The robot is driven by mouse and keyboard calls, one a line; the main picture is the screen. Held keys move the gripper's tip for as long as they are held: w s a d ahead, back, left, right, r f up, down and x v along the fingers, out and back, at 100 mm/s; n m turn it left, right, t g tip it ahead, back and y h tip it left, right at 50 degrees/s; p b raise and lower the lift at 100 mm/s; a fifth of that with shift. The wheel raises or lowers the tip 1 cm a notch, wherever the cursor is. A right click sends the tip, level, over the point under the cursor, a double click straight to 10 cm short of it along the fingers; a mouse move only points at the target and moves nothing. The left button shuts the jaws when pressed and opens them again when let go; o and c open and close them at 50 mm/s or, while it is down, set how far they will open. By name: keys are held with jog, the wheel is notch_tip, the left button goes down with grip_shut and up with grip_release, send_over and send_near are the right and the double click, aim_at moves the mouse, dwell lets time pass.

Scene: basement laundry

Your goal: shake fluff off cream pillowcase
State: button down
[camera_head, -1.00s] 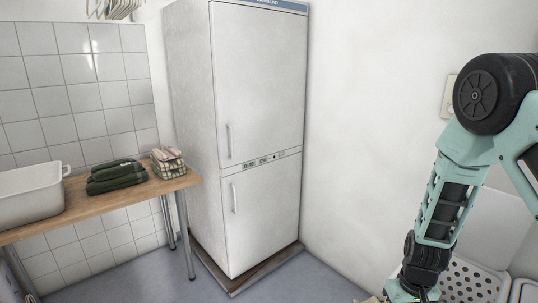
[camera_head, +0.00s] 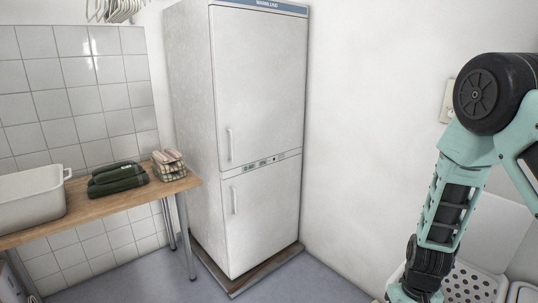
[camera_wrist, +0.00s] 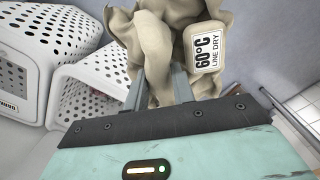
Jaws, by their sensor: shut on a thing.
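The cream pillowcase (camera_wrist: 160,45) hangs bunched and creased at the top middle of the wrist view. A white label on it reads "60°C LINE DRY". My gripper (camera_wrist: 160,88) is shut on the pillowcase, its two grey fingers pressed into the cloth. No fluff can be made out on the cloth. In the head view my arm comes down the right side, and the gripper and pillowcase are almost wholly below the picture's lower edge.
White perforated baskets (camera_wrist: 60,40) stand left of the pillowcase; one basket (camera_head: 470,283) shows behind my arm. A wooden table (camera_head: 120,203) at left holds a pale tub (camera_head: 30,200), folded green towels (camera_head: 117,180) and folded checked cloths (camera_head: 169,167). A tall fridge (camera_head: 258,130) stands mid-view. Floor before it is clear.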

jog(key=r, duration=0.6)
jog(key=shift+w+a+r, duration=0.1)
jog(key=shift+w+a, duration=0.05)
jog(key=shift+w, duration=0.05)
jog(key=shift+s, duration=0.25)
notch_tip(320, 180, down, 6)
jog(key=shift+w+f, duration=0.1)
jog(key=shift+w, duration=0.05)
notch_tip(320, 180, up, 6)
jog(key=shift+w+r, duration=0.1)
jog(key=shift+s+r, duration=0.15)
jog(key=shift+s, duration=0.05)
notch_tip(320, 180, down, 6)
jog(key=shift+f, duration=0.25)
jog(key=shift+r, duration=0.2)
jog(key=shift+w, duration=0.1)
